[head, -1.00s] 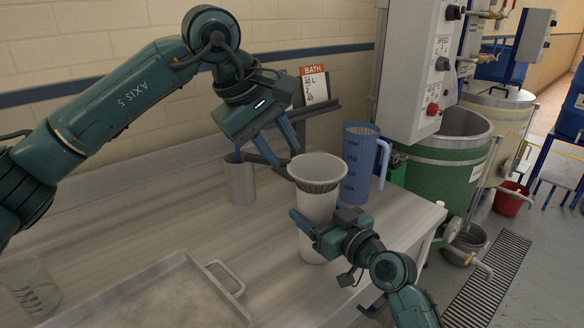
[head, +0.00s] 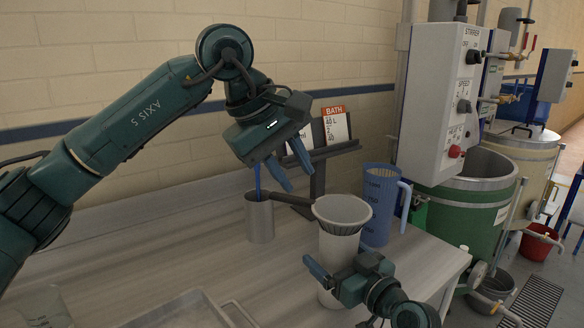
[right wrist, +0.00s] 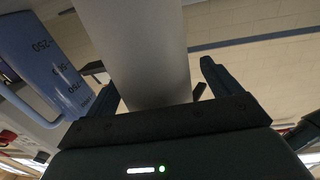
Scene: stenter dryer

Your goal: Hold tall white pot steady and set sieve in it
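The tall white pot (head: 338,262) stands upright on the bench; its smooth side fills the middle of the right wrist view (right wrist: 140,50). The sieve (head: 341,211), with a pale rim and grey mesh, sits in the pot's mouth. Its dark handle (head: 292,201) points left over the metal beaker. My left gripper (head: 288,170) is open and empty above the handle, apart from it. My right gripper (head: 326,270) has its fingers on either side of the pot's body. In the right wrist view (right wrist: 160,82) a gap shows beside the right finger. The pot's lower front is partly hidden.
A metal beaker (head: 260,222) holding a blue rod stands left of the pot. A blue graduated jug (head: 378,210) stands close behind it at right. A sign stand (head: 318,165) is behind. A metal tray (head: 185,312) and a clear beaker (head: 45,308) lie at front left.

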